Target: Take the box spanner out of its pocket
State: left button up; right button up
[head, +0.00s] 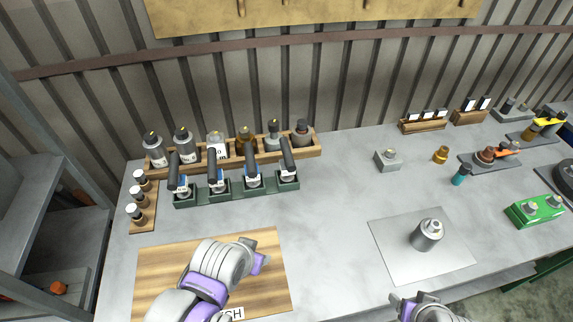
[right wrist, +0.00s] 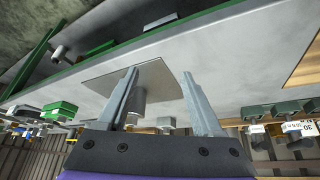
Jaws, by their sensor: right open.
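I cannot tell for sure which part is the box spanner. Small dark trays at the right hold several parts: one tray (head: 478,164) has reddish-brown pieces and an orange-handled one, another (head: 515,138) has yellow and brass-coloured pieces. A green block (head: 537,212) with metal parts in it stands at the right edge. My right gripper (right wrist: 163,95) is open and empty over the table's front; in the head view only part of it shows at the bottom. My left gripper (head: 262,258) is above the wooden board; its jaw opening is unclear.
A grey metal cylinder (head: 428,236) stands on a pale mat (head: 395,260). Bottles in a wooden rack (head: 270,155) and dark-handled tools in green holders (head: 237,190) stand at the back left. A teal piece (head: 460,176) stands near the trays.

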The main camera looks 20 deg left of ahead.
aim_at(288, 167)
jog(key=k, duration=0.5)
jog(key=k+u, duration=0.15)
jog(key=u, duration=1.15)
jog(key=l+u, duration=0.2)
jog(key=u, duration=0.15)
jog(key=l+u, duration=0.15)
jog(key=u, duration=0.2)
jog(key=k+l+u, duration=0.1)
jog(key=u, duration=0.25)
jog(key=i+l, duration=0.1)
jog(key=l, duration=0.8)
jog(key=i, duration=0.05)
